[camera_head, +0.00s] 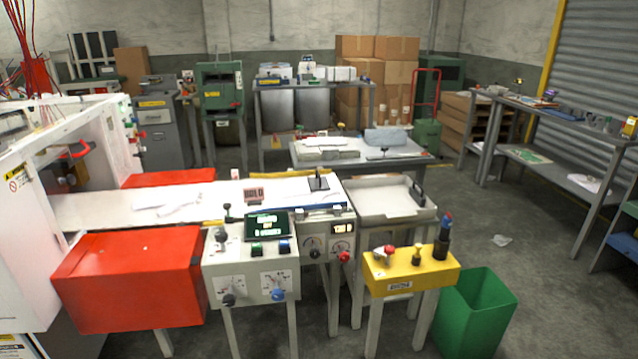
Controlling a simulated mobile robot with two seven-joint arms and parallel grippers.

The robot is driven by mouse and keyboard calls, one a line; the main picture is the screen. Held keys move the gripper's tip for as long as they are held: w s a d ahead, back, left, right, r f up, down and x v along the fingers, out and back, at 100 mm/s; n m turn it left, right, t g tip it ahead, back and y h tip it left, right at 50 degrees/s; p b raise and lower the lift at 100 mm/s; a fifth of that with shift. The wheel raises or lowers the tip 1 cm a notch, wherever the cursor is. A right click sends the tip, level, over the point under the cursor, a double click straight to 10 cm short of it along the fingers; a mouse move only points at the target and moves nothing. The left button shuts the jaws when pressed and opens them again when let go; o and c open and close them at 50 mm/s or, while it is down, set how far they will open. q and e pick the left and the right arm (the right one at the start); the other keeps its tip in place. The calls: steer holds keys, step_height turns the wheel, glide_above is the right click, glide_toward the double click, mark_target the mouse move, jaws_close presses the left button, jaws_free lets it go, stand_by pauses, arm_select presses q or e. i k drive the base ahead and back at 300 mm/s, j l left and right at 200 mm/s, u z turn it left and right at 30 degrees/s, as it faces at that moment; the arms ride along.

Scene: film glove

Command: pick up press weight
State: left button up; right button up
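I cannot tell for certain which thing is the press weight. A dark T-handled piece (318,181) stands on the white bed (105,211) of the film machine, near its right end. A smaller dark handled piece (384,153) is on the grey table (310,161) behind. A grey block (387,137) also lies on that table. A flat, pale glove-like shape (180,207) lies on the white bed. Neither of my grippers shows in the head view.
Red housings (130,282) flank the bed, and a control box (252,275) stands in front. A grey tray (385,213), a yellow button stand (410,281) and a green bin (478,312) are to the right. The floor beyond the bin is mostly open.

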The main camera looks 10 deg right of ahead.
mark_target(317, 183)
steer(key=i+l+z, duration=0.55)
steer(key=i+l, duration=0.3)
